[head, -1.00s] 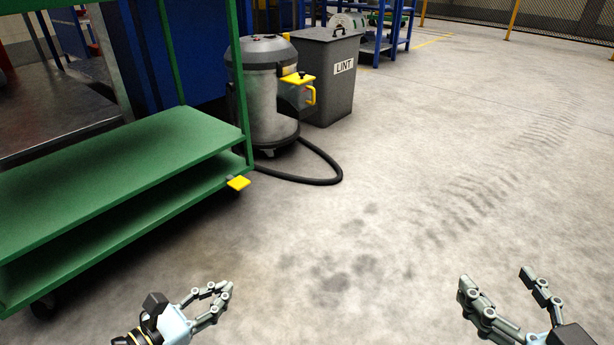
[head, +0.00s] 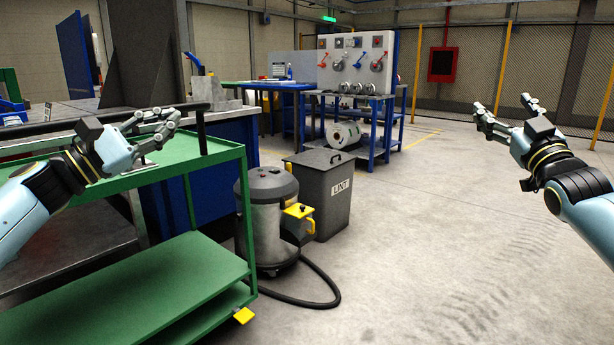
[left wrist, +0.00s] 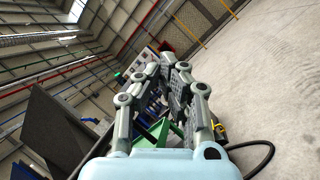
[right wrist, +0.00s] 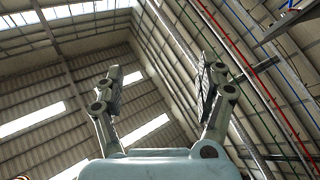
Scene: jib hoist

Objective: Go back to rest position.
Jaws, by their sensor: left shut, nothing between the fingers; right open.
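My left gripper (head: 172,118) is raised at the left of the head view, in front of the green cart's upper part as pictured. Its fingertips meet and nothing is between them, as the left wrist view (left wrist: 168,62) also shows. My right gripper (head: 502,104) is raised at the right of the head view, against the fenced back wall. Its fingers are spread and empty; in the right wrist view (right wrist: 160,85) only the roof and walls show between them.
A green cart (head: 190,280) stands at the left. Beside it are a grey vacuum drum (head: 268,225) with a black hose (head: 325,290) and a LINT bin (head: 318,190). A blue bench (head: 365,145) with a valve panel stands behind. The floor at right is clear.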

